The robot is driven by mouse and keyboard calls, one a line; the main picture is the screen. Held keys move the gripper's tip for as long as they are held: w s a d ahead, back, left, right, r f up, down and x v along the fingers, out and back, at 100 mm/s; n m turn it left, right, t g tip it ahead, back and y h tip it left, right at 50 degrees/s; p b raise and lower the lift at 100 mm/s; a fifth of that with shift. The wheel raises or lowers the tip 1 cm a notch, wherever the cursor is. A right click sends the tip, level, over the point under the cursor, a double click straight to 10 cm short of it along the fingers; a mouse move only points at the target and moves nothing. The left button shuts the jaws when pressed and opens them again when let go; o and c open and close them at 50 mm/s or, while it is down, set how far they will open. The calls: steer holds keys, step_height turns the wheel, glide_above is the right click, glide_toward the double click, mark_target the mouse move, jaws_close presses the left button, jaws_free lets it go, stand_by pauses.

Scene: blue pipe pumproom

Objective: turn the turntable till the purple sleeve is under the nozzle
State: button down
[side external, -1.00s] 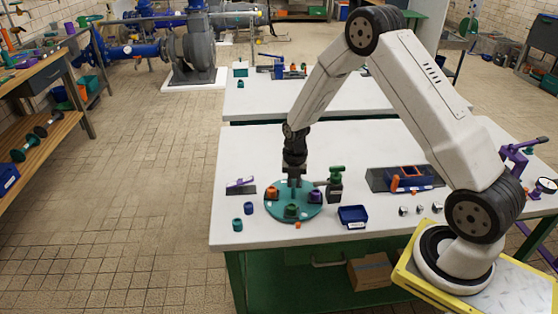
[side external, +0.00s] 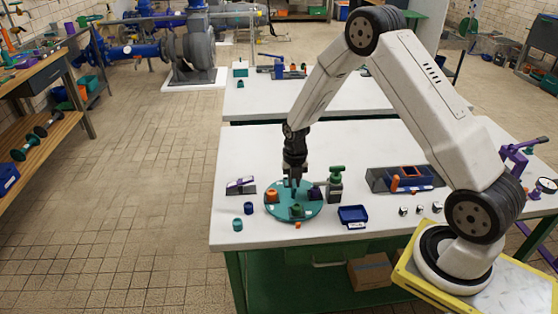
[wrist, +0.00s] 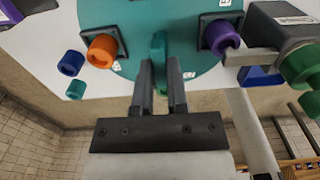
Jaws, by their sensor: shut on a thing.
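The teal turntable (side external: 283,208) lies on the white table and carries an orange sleeve (side external: 272,197), a green sleeve (side external: 297,210) and the purple sleeve (side external: 316,191). In the wrist view the purple sleeve (wrist: 220,37) sits on a dark square seat, close to the tip of the grey nozzle arm (wrist: 250,58). I cannot tell whether the nozzle is right over it. The orange sleeve (wrist: 102,48) is at left there. My gripper (side external: 294,189) is down at the turntable, its jaws (wrist: 160,70) shut on a teal upright handle (wrist: 158,44).
The nozzle's dark stand with a green top (side external: 336,178) stands at the turntable's right. A blue tray (side external: 353,215) is to the right in front. A blue cup (side external: 248,208) and a teal cup (side external: 237,224) stand at left, a grey block with purple (side external: 241,186) behind them.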

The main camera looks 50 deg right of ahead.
mark_target(294, 183)
steer(key=shift+w+r, duration=0.1)
steer(key=c, duration=0.6)
jaws_free()
steer(key=shift+c, duration=0.2)
steer(key=shift+r, duration=3.85)
